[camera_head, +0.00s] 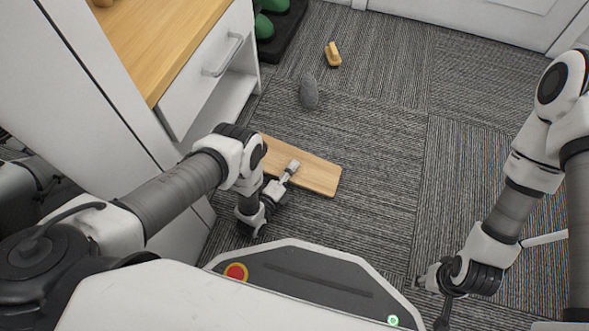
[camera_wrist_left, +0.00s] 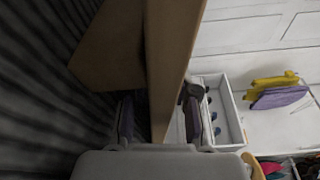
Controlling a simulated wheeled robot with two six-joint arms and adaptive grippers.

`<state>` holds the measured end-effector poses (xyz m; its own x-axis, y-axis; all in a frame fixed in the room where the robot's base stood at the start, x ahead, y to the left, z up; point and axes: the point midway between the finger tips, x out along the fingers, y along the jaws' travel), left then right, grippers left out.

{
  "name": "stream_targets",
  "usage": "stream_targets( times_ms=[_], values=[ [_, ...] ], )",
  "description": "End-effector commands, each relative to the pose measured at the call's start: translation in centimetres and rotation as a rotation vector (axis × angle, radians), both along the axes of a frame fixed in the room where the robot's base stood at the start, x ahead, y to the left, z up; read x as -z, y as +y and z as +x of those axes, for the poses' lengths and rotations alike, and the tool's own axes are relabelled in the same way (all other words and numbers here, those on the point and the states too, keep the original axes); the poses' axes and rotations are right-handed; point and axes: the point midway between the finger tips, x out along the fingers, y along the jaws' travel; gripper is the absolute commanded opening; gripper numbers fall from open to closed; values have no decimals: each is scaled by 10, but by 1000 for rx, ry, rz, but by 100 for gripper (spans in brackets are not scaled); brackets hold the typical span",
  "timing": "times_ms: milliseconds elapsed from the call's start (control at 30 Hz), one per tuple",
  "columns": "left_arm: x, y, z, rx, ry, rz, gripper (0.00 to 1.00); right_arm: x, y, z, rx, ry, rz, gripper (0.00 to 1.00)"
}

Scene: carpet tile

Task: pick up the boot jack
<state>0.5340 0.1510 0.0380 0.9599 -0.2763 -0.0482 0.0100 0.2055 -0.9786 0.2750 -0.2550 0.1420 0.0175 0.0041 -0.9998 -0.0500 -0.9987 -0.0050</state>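The boot jack (camera_head: 318,176) is a flat light-wood board lying low over the carpet, with its left part behind my left arm. In the left wrist view its long board (camera_wrist_left: 172,60) shows edge-on, with a wooden block (camera_wrist_left: 108,50) on its left side. My left gripper (camera_head: 288,172) is at the board's near edge. In the left wrist view its fingers (camera_wrist_left: 158,115) stand apart on either side of the board, with gaps visible. My right gripper (camera_head: 437,296) is low at the right, away from the boot jack; its finger opening is unclear.
A white cabinet with a wooden top (camera_head: 150,35) and a drawer (camera_head: 207,80) stands left. A grey oval object (camera_head: 309,93) and a wooden-backed brush (camera_head: 332,54) lie beyond the board. A dark tray (camera_head: 284,35) with green items is behind. Carpet right of the board is clear.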

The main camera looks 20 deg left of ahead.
Motion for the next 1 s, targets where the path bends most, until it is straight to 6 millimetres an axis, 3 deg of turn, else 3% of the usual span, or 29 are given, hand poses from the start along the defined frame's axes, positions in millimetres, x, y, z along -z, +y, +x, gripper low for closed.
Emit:
stream_targets(
  times_ms=[233, 267, 333, 733, 1000],
  values=[
    [0, -2, 6, -1, 1, 0, 29, 3, 0, 2, -3, -4, -1, 40],
    [0, -1, 6, -1, 1, 0, 26, 3, 0, 2, -3, -4, -1, 40],
    [0, -2, 6, -1, 1, 0, 1, 3, 0, 2, -3, -4, -1, 40],
    [-2, -1, 6, -1, 0, 0, 0, 1, 0, 1, -3, -4, 0, 40],
    [-29, -2, 7, -1, -1, 0, 0, -23, 0, -4, 4, 10, 2, 40]
  ],
)
